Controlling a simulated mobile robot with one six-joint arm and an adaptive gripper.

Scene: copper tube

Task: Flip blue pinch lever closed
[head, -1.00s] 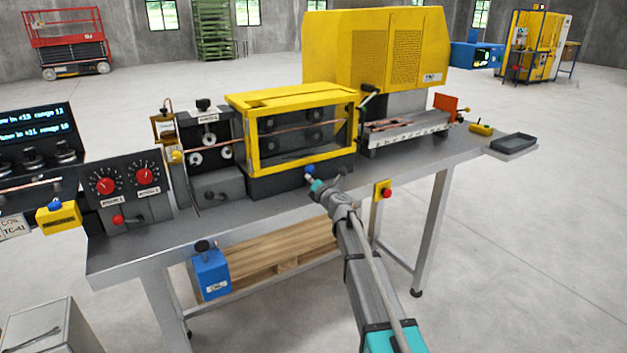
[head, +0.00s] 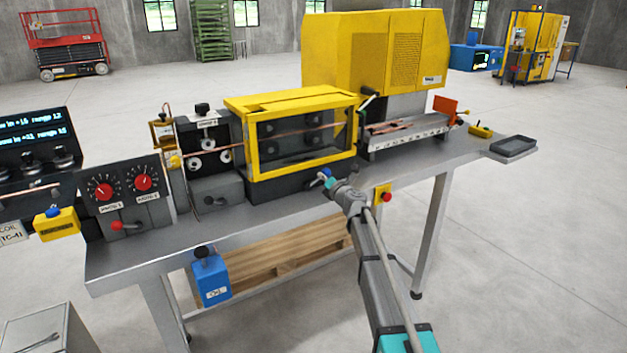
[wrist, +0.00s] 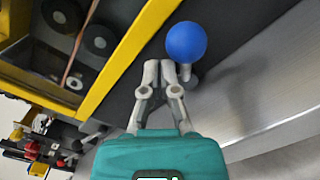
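The blue pinch lever shows as a round blue ball knob (wrist: 186,42) in the wrist view, just beyond and to the right of my fingertips. A short grey stem shows under the ball. In the head view the small blue knob (head: 326,172) is at the front right of the yellow-framed enclosure's dark base. My gripper (head: 324,180) is right at the knob there, partly covering it and the lever's stem. In the wrist view my gripper (wrist: 167,68) has its fingers together with nothing between them. Whether they touch the knob cannot be told.
The yellow-framed enclosure (head: 252,172) stands directly behind the lever, with a copper tube running through it. A red button on a yellow box (head: 384,195) is at the bench's front edge, right of my gripper. The bench top (head: 225,225) is clear at front left.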

